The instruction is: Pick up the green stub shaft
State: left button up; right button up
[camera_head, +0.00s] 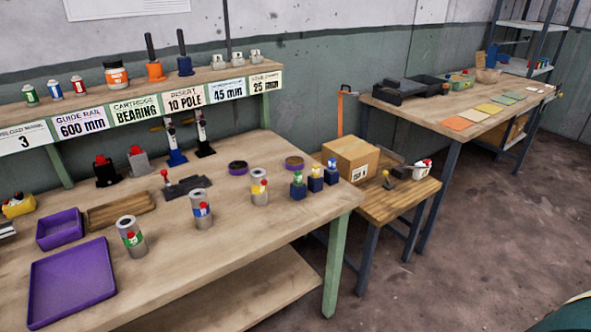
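Three small dark blue blocks with short coloured pieces on top stand in a row near the right end of the front bench. The nearest block (298,191) carries a green piece (298,178), which looks like the green stub shaft, though it is too small to be sure. Three grey cylinders stand upright on the bench: one with a green band (131,237), one with a blue band (201,209) and one with a yellow band (259,187). Neither of my grippers is in view.
Purple trays (72,290) and a wooden tray (120,210) lie on the left of the bench (225,245). Dark rings (238,168) lie behind the cylinders. A cardboard box (350,158) stands on a lower table to the right. The bench's front right is clear.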

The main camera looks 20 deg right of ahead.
aim_at(297, 182)
jog(key=u, duration=0.4)
jog(key=l+u, duration=0.9)
jog(key=k+l+u, duration=0.1)
jog(key=l, duration=0.25)
jog(key=k+l, duration=0.1)
jog(key=l, duration=0.3)
jog(key=k+l+u, duration=0.15)
jog(key=l, duration=0.2)
jog(key=i, duration=0.05)
